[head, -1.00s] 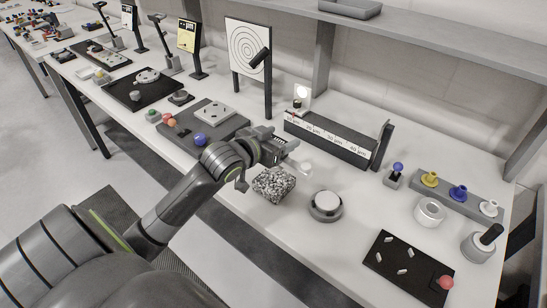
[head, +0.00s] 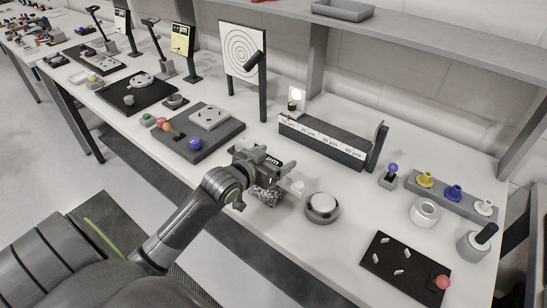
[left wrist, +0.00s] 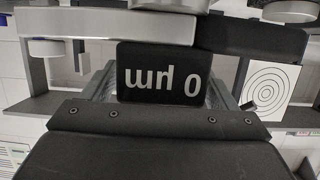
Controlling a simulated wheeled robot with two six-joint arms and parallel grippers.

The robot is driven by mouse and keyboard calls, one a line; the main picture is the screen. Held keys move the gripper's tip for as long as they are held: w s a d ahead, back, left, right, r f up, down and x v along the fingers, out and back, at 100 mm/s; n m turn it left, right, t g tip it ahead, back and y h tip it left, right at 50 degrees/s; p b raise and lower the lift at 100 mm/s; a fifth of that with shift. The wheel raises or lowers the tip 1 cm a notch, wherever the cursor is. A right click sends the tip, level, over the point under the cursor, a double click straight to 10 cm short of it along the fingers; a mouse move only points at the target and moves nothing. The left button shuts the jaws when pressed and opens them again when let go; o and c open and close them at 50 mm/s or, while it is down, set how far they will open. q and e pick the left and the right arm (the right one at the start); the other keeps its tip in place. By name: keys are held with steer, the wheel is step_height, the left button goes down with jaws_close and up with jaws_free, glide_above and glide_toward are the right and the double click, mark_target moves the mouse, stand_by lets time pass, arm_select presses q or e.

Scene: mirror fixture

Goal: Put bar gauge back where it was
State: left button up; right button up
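My left gripper (head: 262,168) is over the bench, just above a speckled stone block (head: 268,197), most of which it hides. It appears shut on a dark block lettered "0 µm" (left wrist: 163,75), which I take as the bar gauge. In the left wrist view the lettering is upside down between the fingers, with a grey bar (left wrist: 105,27) and a black bar beyond it. In the head view "µm" shows on the gauge (head: 272,160). Whether the gauge touches the stone block, I cannot tell. My right gripper is not in view.
Right of the stone block are a small white piece (head: 297,187) and a round white-topped base (head: 322,207). Behind is a long dark rail with µm labels (head: 325,142). A grey tray with balls (head: 200,132) is at left. A black plate (head: 405,268) is front right.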

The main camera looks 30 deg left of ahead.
arm_select(q)
steer(key=shift+o, duration=0.3)
steer(key=shift+r, duration=0.1)
steer(key=shift+s, duration=0.15)
steer(key=v, duration=1.1)
steer(key=shift+s+r, duration=0.2)
steer(key=shift+s, duration=0.1)
steer(key=shift+a, duration=0.1)
